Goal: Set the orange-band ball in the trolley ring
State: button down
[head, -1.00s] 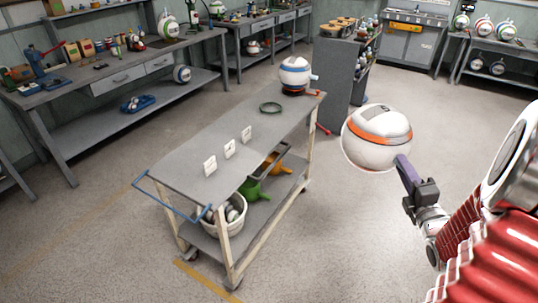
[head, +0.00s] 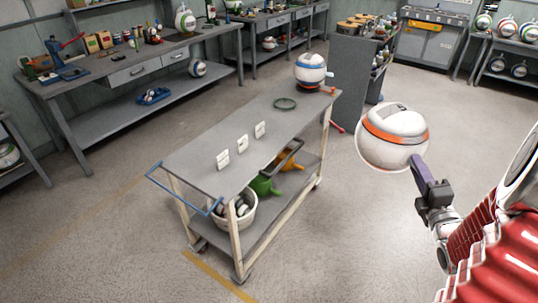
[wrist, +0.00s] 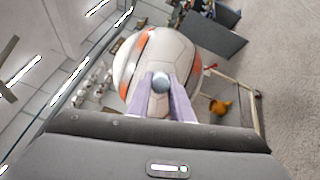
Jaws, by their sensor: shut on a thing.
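The orange-band ball (head: 393,138), white with an orange stripe, is held in the air to the right of the trolley in the head view. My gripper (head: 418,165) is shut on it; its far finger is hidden. In the wrist view the ball (wrist: 185,65) fills the space beyond my gripper (wrist: 161,85), whose two purple fingers close on a small round grey part in front of it. The trolley (head: 215,142) has a grey top.
Several white cards (head: 242,142) stand along the trolley top. A blue handle (head: 180,195) sticks out at its near left end. A bucket (head: 240,212) and a green can (head: 265,185) sit on its lower shelf. A grey cabinet (head: 350,85) stands behind. Open floor lies right.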

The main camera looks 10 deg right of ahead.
jog(key=w+a+f+y, duration=0.1)
jog(key=w+a, duration=0.3)
jog(key=a, duration=0.6)
jog(key=w+a+f+n+y, duration=0.1)
jog(key=w+a+f, duration=0.2)
jog(key=a, duration=0.8)
jog(key=w+a+f+y, duration=0.1)
jog(key=w+a+f, duration=0.2)
jog(key=w+a, duration=0.3)
jog(key=a, duration=0.4)
jog(key=shift+w+a+n, duration=0.2)
jog(key=shift+a+n, duration=0.1)
jog(key=shift+a, duration=0.05)
